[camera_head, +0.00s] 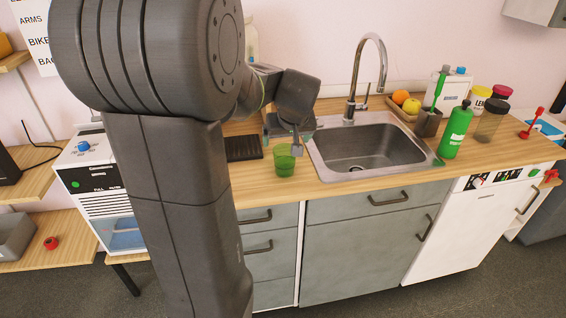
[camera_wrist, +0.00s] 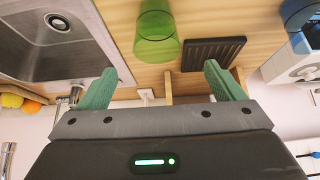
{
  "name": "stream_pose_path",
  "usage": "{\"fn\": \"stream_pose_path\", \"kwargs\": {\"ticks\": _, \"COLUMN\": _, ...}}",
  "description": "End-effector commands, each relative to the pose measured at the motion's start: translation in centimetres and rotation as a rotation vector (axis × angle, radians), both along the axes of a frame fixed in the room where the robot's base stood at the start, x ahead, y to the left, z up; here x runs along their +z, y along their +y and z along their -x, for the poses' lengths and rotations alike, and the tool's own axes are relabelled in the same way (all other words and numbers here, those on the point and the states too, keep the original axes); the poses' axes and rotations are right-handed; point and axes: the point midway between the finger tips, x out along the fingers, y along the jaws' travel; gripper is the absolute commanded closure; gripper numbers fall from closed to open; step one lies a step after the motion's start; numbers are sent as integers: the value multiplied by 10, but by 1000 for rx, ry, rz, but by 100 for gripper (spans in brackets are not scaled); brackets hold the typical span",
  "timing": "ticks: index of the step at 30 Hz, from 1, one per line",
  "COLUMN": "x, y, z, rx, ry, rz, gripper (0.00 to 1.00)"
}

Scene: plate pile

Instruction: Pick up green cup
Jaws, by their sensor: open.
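The green cup (camera_head: 284,160) is translucent and stands upright on the wooden counter, just left of the sink. In the wrist view the cup (camera_wrist: 157,32) is at the top centre, beyond the fingertips and roughly in line with the gap between them. My gripper (camera_head: 297,146) is above and close to the cup in the head view. In the wrist view my gripper (camera_wrist: 158,85) has its two green fingers wide apart with nothing between them. Whether a finger touches the cup cannot be told, but a gap shows in the wrist view.
The sink (camera_head: 370,148) with its tall faucet (camera_head: 367,62) is right of the cup. A dark ribbed rack (camera_head: 243,148) lies to the left. A green bottle (camera_head: 455,130), jars (camera_head: 491,121) and a fruit tray (camera_head: 398,110) stand farther right. The counter front edge is near the cup.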

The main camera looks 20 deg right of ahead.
Motion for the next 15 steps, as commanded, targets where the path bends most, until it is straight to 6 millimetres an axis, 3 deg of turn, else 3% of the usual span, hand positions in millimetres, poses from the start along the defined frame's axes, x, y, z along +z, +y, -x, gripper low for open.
{"fn": "stream_pose_path", "kwargs": {"ticks": 15, "x": -41, "y": -10, "z": -23, "rx": 0, "ry": 4, "rz": -2, "gripper": 12}}
